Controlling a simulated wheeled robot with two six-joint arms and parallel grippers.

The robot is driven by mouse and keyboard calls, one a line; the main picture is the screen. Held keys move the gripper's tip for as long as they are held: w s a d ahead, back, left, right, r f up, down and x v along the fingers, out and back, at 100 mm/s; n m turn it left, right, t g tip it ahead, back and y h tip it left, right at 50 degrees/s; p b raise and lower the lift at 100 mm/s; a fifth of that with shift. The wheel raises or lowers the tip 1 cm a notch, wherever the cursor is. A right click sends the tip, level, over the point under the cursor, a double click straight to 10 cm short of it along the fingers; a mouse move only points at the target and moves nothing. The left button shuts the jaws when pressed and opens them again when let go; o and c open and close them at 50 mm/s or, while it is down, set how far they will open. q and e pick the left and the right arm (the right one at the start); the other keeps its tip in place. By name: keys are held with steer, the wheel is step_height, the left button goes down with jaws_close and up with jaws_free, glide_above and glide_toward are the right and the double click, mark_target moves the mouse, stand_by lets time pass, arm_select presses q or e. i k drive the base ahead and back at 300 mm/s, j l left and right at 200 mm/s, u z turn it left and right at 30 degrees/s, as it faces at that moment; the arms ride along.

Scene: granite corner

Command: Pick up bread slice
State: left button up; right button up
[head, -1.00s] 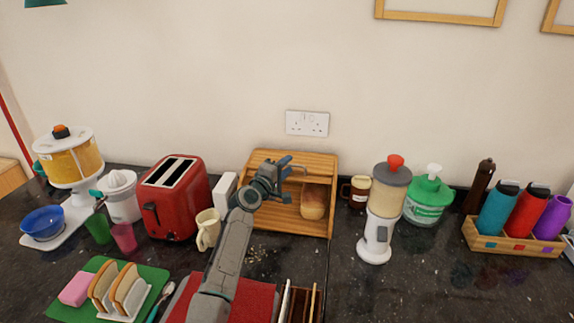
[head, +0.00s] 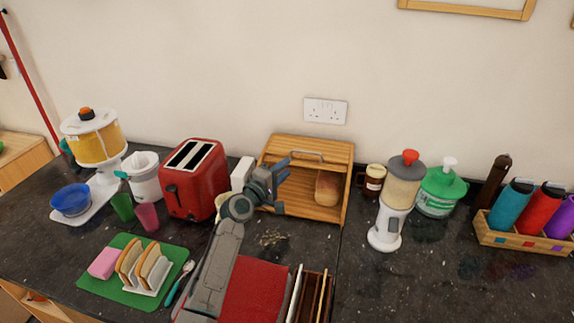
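Two bread slices (head: 153,264) stand upright in a white rack (head: 143,290) on a green board (head: 103,287) at the lower left in the head view. My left gripper (head: 284,171) is in front of the wooden bread bin, well to the right of and beyond the slices. Its two blue fingers look apart, with nothing seen between them. My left forearm hides part of a cream mug behind it. My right gripper is not in view.
A pink sponge-like block (head: 103,263) and a spoon (head: 179,283) flank the rack. A red toaster (head: 195,182), cups and a juicer stand behind. The bread bin (head: 335,152) holds a loaf (head: 328,188). A blender (head: 396,205) stands right of it.

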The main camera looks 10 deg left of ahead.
mark_target(145, 264)
steer(key=k+j, duration=0.3)
steer(key=k, duration=0.15)
steer(key=k+j, duration=0.25)
steer(key=k, duration=0.25)
steer(key=k+j, duration=0.3)
steer(key=k, duration=0.15)
steer(key=k+j, duration=0.3)
steer(key=k, duration=0.15)
